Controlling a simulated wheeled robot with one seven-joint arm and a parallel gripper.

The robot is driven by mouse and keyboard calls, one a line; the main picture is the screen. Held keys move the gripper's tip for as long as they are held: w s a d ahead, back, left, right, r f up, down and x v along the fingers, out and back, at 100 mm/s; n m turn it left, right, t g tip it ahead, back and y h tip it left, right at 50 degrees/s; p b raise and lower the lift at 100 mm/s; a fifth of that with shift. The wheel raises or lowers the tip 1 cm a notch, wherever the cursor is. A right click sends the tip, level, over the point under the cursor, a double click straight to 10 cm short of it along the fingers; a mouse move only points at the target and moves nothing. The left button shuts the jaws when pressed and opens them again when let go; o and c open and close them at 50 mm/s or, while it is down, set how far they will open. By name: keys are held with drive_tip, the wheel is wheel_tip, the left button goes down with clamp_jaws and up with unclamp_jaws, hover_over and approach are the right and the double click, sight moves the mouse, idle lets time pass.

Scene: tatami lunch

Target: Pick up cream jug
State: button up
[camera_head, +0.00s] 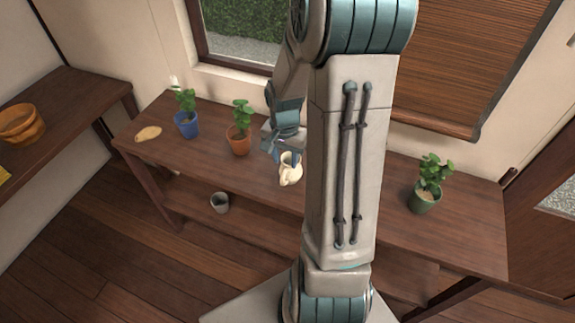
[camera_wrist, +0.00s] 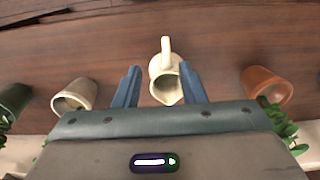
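The cream jug (camera_head: 291,170) stands on the long wooden table, just below my gripper (camera_head: 275,148) in the head view. In the wrist view, the jug (camera_wrist: 162,68) is centred ahead, with its handle pointing away and its open mouth toward me. My gripper (camera_wrist: 158,76) is open, with a blue finger on either side of the jug. A gap shows at the left finger. The right finger overlaps or lies very near the jug's edge; I cannot tell whether it touches.
A terracotta pot plant (camera_head: 239,130) and a blue one (camera_head: 186,118) stand left of the jug, a green one (camera_head: 424,196) to the right. The wrist view shows a beige pot (camera_wrist: 75,94) nearby. A grey cup (camera_head: 220,203) sits on the lower shelf.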

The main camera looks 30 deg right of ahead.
sight(283, 185)
wheel_tip(283, 185, down, 8)
drive_tip(key=shift+f, duration=0.1)
drive_tip(key=shift+w+a+f+p, duration=0.1)
drive_tip(key=shift+w+f+p, duration=0.1)
drive_tip(key=shift+f, duration=0.55)
drive_tip(key=shift+w+f+p, duration=0.1)
drive_tip(key=shift+f+p, duration=0.15)
drive_tip(key=shift+f, duration=0.55)
drive_tip(key=shift+w+a+f+p, duration=0.1)
drive_tip(key=shift+f+p, duration=0.1)
drive_tip(key=shift+f, duration=0.55)
drive_tip(key=shift+d+f, duration=0.1)
drive_tip(key=shift+f, duration=0.45)
clamp_jaws()
